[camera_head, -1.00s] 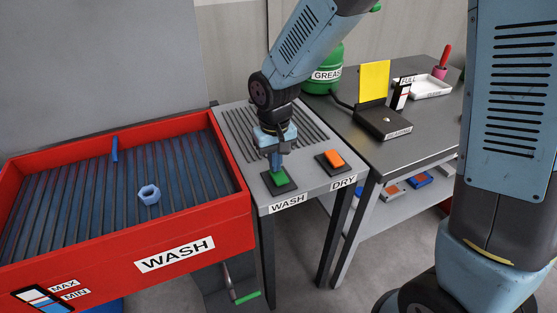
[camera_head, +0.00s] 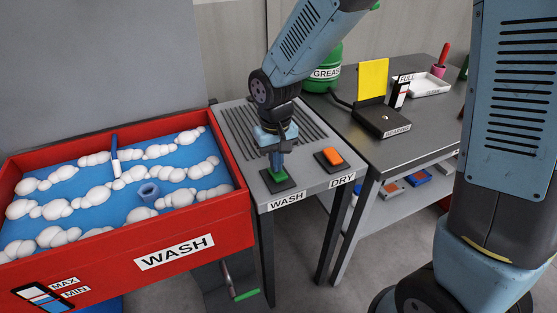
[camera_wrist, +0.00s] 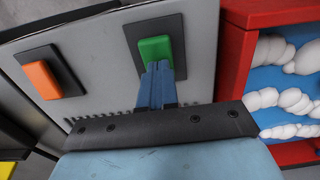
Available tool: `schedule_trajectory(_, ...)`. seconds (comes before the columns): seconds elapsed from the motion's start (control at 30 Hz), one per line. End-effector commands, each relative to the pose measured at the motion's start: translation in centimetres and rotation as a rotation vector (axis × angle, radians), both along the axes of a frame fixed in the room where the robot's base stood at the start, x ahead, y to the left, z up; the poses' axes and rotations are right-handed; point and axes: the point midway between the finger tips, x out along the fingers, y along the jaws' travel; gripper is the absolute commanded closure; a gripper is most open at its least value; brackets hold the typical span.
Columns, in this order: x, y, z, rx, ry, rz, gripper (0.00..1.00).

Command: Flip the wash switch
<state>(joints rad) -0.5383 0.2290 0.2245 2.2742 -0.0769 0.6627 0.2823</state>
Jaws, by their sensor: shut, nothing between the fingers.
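The green wash switch (camera_head: 280,177) sits on a dark plate above the WASH label on the grey stand. It also shows in the wrist view (camera_wrist: 155,50). My gripper (camera_head: 276,168) is shut and empty, pointing down with its fingertips at the switch. In the wrist view the closed blue fingers (camera_wrist: 158,72) overlap the switch's near edge and hide part of it. The red wash tub (camera_head: 130,240) holds blue liquid with rows of white foam. A blue nut (camera_head: 148,190) stands partly sunk in the liquid.
The orange dry switch (camera_head: 332,156) is right of the green one, also in the wrist view (camera_wrist: 42,80). A dark workbench (camera_head: 425,115) at the right bears a yellow-flagged box (camera_head: 382,121), a white tray (camera_head: 425,88) and a green grease container (camera_head: 326,73).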

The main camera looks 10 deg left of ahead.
Motion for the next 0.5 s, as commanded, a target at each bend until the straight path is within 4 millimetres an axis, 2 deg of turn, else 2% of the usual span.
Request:
schedule_trajectory(0.3,0.1,0.0,0.2,0.000,-0.001,-0.001,1.00)
schedule_trajectory(0.5,0.5,0.1,2.4,0.002,-0.003,-0.002,1.00)
